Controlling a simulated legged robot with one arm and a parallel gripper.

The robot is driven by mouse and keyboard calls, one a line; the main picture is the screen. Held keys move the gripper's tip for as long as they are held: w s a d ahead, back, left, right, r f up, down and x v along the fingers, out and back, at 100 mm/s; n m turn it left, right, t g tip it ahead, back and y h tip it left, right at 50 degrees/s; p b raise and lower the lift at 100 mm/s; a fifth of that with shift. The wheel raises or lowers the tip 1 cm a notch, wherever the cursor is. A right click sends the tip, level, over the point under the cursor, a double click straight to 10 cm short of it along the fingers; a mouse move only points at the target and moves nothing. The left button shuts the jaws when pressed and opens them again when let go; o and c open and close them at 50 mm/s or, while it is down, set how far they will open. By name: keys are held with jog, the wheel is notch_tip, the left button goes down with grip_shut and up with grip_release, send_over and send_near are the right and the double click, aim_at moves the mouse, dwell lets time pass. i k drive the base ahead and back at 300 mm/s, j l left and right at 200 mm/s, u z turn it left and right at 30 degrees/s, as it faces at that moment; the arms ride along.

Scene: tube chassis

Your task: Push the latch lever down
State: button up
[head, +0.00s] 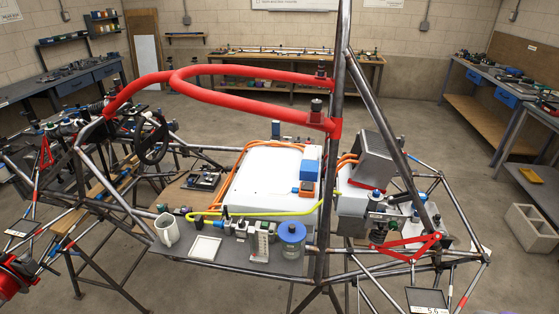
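A tubular chassis frame (330,200) fills the middle of the head view. A thick red looped bar (235,72) spans its upper part, from the steering wheel side to the upright tube. At its right end are dark fittings (316,107) and a red collar (335,127) on the upright. I cannot tell which part is the latch lever, or whether it is up or down. A red triangular linkage (408,247) sits lower right on the frame. My gripper is not in view.
A grey shelf (225,260) on the chassis holds a white mug (167,230), a blue-lidded jar (291,240) and small fittings. A white box (265,180) with orange hoses lies behind. Workbenches line the walls. A concrete block (530,228) stands right. Open floor surrounds the frame.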

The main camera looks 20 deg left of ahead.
aim_at(225, 212)
jog(key=u, duration=0.45)
jog(key=j+u, duration=0.15)
jog(key=u, duration=0.3)
jog(key=i+u, duration=0.1)
jog(key=u, duration=0.35)
